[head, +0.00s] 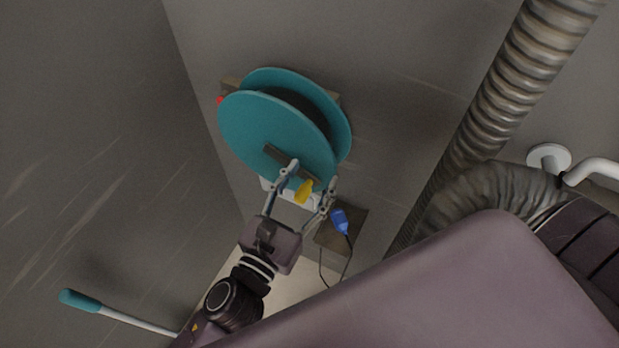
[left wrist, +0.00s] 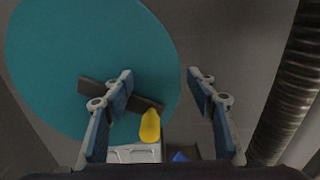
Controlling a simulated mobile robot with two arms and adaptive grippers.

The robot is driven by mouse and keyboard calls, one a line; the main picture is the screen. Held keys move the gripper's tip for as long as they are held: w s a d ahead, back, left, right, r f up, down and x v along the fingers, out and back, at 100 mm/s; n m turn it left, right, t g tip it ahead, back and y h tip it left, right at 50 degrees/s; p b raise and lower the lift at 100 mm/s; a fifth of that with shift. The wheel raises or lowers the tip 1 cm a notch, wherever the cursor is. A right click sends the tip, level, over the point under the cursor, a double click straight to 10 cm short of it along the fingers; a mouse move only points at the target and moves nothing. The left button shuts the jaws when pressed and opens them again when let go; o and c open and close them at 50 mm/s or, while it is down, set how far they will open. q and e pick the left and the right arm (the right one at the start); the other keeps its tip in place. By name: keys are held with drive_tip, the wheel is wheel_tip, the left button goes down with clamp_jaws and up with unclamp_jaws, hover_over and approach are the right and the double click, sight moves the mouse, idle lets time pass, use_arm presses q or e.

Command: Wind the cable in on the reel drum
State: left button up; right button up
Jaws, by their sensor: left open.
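The teal reel drum (head: 265,130) is mounted on the wall, with two round flanges and a dark gap between them. A dark crank arm (head: 278,155) lies across its front face, with a yellow handle (head: 304,191) at its lower right end. My left gripper (head: 311,177) is open, with its fingers on either side of the yellow handle in the head view. In the left wrist view the yellow handle (left wrist: 150,127) is between the fingers, nearer the left one. A blue plug (head: 340,221) on a dark cable (head: 349,258) hangs below the reel. My right gripper is not visible.
A ribbed hose (head: 510,90) runs down the right side. A white pipe (head: 597,170) with a round wall flange is at the far right. A teal-handled lever (head: 80,300) sticks out at lower left. A dark box (head: 352,212) is behind the plug.

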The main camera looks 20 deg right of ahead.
use_arm(q)
drive_tip(key=shift+a, duration=0.1)
drive_tip(key=b+v, duration=0.1)
drive_tip(key=v, duration=0.9)
idle(0.5)
